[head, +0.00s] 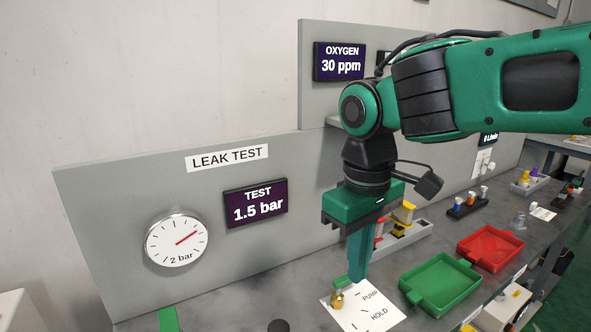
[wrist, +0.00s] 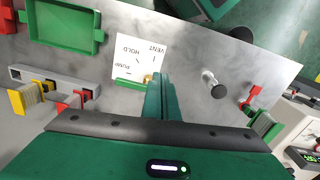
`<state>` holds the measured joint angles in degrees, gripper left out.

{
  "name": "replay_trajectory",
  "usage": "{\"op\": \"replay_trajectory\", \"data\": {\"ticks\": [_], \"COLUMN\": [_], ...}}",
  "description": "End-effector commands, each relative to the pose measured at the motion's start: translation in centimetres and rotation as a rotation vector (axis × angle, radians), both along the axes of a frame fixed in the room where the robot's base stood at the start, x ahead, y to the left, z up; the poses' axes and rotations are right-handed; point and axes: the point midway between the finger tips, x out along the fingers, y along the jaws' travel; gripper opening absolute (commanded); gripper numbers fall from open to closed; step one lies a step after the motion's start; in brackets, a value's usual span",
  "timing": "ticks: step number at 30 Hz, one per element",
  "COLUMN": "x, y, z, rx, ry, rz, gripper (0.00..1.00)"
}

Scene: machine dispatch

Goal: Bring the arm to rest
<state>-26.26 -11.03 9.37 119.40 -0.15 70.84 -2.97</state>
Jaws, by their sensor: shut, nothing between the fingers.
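My gripper (head: 357,278) hangs from my green arm, pointing down, in front of the leak test panel. Its fingers are together with nothing between them. In the wrist view the closed fingers (wrist: 159,80) reach toward a small valve with a green handle (wrist: 128,83). In the head view the valve (head: 337,298) stands on a white card (head: 362,314) marked PUMP and HOLD; the wrist view also shows VENT on it. The fingertips are close beside the valve; I cannot tell whether they touch it.
The grey panel (head: 110,215) stands behind, with a gauge (head: 176,240) and a display reading 1.5 bar (head: 255,203). A green tray (head: 440,284) and red tray (head: 490,248) lie right of my gripper. A black knob (wrist: 218,91) stands on the bench.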

Motion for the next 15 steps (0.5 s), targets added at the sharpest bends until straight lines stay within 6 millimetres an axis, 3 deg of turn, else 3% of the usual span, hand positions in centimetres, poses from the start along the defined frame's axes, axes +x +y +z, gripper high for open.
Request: {"op": "replay_trajectory", "data": {"ticks": [1,7,12,15], "x": [0.6,-0.1,-3.9,-6.9], "y": [-3.6,-15.7,-24.3,-27.9], "z": [-0.6,-3.3,-5.9,-7.5], "rx": [-0.002,-0.004,0.003,0.011], "ry": [-0.004,-0.007,-0.004,0.001], "rz": [-0.105,-0.481,-0.794,-0.958], "gripper": [0.0,0.0,0.0,0.0]}}
